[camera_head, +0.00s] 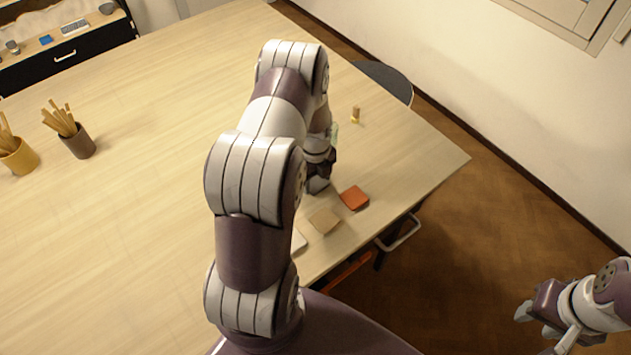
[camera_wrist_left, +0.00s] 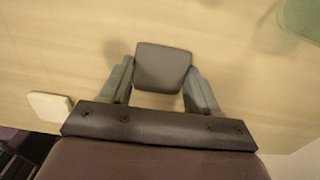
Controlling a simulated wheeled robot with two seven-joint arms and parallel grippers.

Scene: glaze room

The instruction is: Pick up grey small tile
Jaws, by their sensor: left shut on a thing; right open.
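The grey small tile (camera_wrist_left: 163,66) is a dark grey, roughly square piece in the left wrist view. It sits between the two fingers of my left gripper (camera_wrist_left: 160,78), which is shut on it. I cannot tell whether the tile touches the table. My right gripper (camera_head: 528,315) is open and empty, off to the right beyond the table, over the floor.
An orange tile (camera_head: 354,198), a beige tile (camera_head: 324,220) and a partly hidden white tile (camera_head: 300,241) lie near the table edge. A pale green object (camera_head: 334,132) and a small yellow-and-brown item (camera_head: 355,115) stand behind. Brown (camera_head: 79,143) and yellow (camera_head: 19,158) cups hold sticks at left.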

